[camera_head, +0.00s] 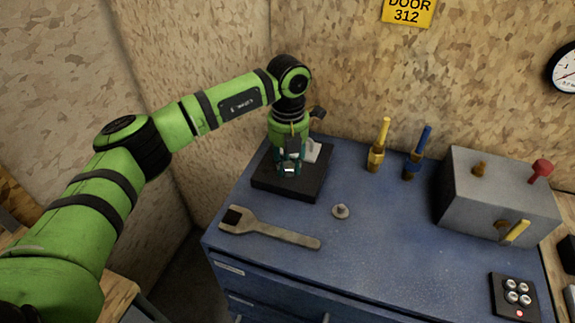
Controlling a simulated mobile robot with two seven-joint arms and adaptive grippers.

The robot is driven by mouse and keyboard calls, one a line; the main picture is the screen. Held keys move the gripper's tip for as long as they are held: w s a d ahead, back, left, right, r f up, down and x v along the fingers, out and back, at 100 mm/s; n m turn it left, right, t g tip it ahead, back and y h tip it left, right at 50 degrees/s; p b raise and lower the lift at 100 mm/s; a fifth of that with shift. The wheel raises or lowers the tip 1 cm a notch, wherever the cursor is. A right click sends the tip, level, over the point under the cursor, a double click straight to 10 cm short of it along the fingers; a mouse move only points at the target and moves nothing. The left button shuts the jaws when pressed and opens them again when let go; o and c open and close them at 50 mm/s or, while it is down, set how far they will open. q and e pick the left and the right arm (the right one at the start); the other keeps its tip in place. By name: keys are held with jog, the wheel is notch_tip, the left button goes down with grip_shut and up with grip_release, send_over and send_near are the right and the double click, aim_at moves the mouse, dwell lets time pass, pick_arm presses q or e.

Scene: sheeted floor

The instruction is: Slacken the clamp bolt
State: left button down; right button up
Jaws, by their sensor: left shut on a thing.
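A black base plate (305,187) lies on the blue cabinet top at the back left. A light grey upright part (313,151) of the clamp stands on it, partly behind my gripper. My left gripper (289,170) points down over the plate, its fingers closed low at the clamp. It is shut on what seems to be the clamp bolt, which the fingers hide almost wholly. An open-ended wrench (275,232) lies flat on the cabinet top, in front of the plate and apart from it. My right gripper is not in view.
A small round grey part (341,211) lies right of the plate. A yellow-handled tool (379,145) and a blue-handled tool (416,155) stand at the back. A grey box (485,200) with a red knob and a button pad (513,297) are at the right. The front middle is clear.

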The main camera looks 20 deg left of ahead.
pick_arm(q)
jog(key=n, duration=0.2)
jog(key=n+b, duration=0.1)
jog(key=n, duration=0.3)
jog(key=shift+w+a+r+n+b, duration=0.1)
jog(key=shift+w+r+n+b, duration=0.1)
jog(key=shift+r+n+b, duration=0.1)
jog(key=n+b, duration=0.1)
jog(key=n, duration=0.5)
jog(key=shift+a, duration=0.1)
jog(key=n+b, duration=0.1)
jog(key=n, duration=0.5)
jog(key=shift+s+f+n, duration=0.1)
jog(key=shift+n, duration=0.3)
jog(key=n, duration=0.6)
jog(key=shift+s+f, duration=0.1)
jog(key=c, duration=1.2)
grip_release()
jog(key=shift+o, duration=1.4)
jog(key=shift+a, duration=0.1)
jog(key=shift+s, duration=0.15)
